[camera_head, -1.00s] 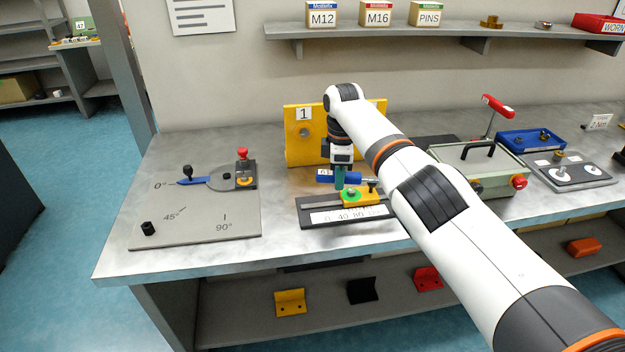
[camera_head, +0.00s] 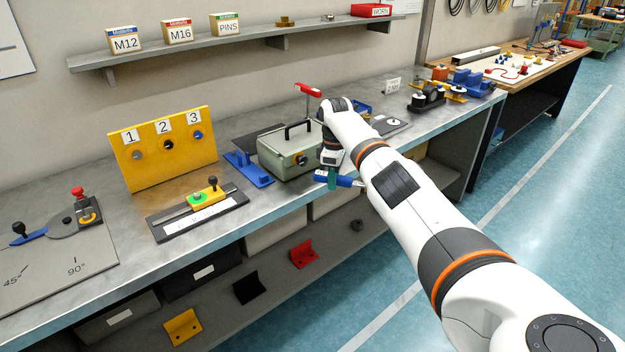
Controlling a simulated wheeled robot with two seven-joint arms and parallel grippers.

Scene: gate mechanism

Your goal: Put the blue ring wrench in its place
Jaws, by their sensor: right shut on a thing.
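My right gripper (camera_head: 332,181) is shut on a blue-handled tool, which I take to be the blue ring wrench (camera_head: 344,181). It is held roughly level, with a small grey end pointing right. It is in front of the grey-green box, near the table's front edge. The gripper fingers cover part of the handle, and I cannot make out a ring. A blue holder (camera_head: 249,169) lies on the table left of the box. A yellow panel (camera_head: 165,170) marked 1, 2, 3 stands further left. My left gripper is not in view.
The grey-green box (camera_head: 290,152) with a black handle stands beside my right gripper. A slide gauge (camera_head: 200,210) and an angle plate (camera_head: 60,250) are on the table (camera_head: 140,235) to the left. A shelf (camera_head: 230,40) with labelled boxes runs above.

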